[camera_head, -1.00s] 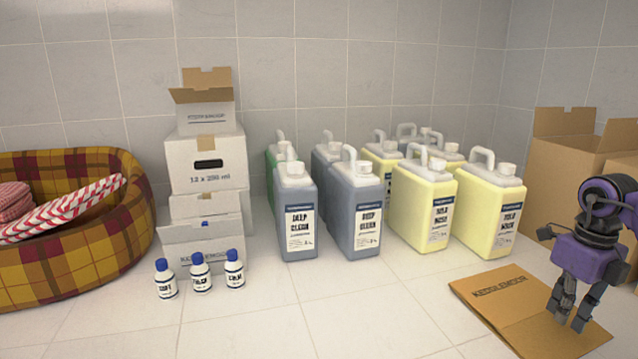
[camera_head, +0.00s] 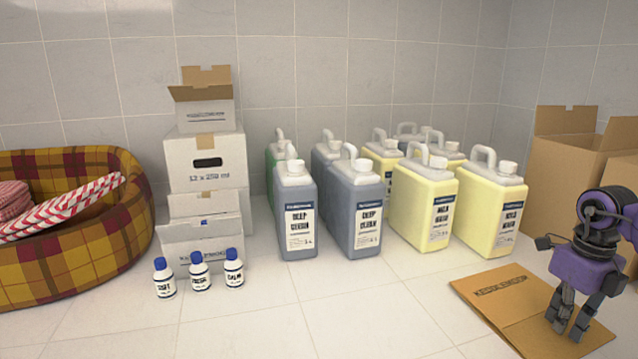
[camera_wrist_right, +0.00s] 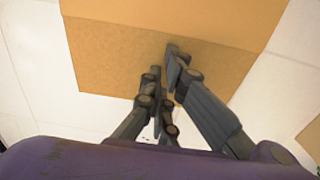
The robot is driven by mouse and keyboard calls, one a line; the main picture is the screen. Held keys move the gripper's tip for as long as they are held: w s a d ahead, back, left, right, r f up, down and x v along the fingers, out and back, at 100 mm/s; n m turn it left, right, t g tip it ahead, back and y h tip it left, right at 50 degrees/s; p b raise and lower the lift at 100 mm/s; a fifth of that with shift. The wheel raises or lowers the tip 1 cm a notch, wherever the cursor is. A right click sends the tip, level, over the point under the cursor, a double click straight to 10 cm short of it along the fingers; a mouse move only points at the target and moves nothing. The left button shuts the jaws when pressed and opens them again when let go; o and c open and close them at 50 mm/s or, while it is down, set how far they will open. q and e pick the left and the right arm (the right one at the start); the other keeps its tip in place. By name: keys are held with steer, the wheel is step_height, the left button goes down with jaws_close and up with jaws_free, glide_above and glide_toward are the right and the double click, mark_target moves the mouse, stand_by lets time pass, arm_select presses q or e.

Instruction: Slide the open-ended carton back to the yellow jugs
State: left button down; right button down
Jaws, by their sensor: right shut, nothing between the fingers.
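A brown carton (camera_head: 490,292) with a dark printed word lies low and flat on the floor, in front of the yellow jugs (camera_head: 490,209) and a bare gap of tile away from them. Its near right part is hidden behind my right gripper (camera_head: 567,329). That gripper points down at the carton, shut and empty. In the right wrist view the fingers (camera_wrist_right: 162,72) appear over the brown cardboard (camera_wrist_right: 110,62); I cannot tell whether they touch it. My left gripper is not in view.
Grey jugs (camera_head: 358,212) stand left of the yellow ones. White boxes (camera_head: 180,165) are stacked further left, behind small bottles (camera_head: 199,272). A plaid pet bed (camera_head: 75,265) is at far left. Open brown boxes (camera_head: 565,165) stand at right. The middle floor is clear.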

mark_target(545, 320)
steer(key=shift+w+a+f+b, duration=0.1)
steer(key=shift+w+a+b, duration=0.05)
steer(key=shift+w, duration=0.25)
steer(key=shift+w+a+f+b, duration=0.1)
steer(key=shift+w+b, duration=0.05)
steer(key=shift+w, duration=0.2)
steer(key=shift+w+a+r, duration=0.15)
steer(key=shift+w, duration=0.2)
steer(key=shift+w+a+r, duration=0.1)
steer(key=shift+w, duration=0.25)
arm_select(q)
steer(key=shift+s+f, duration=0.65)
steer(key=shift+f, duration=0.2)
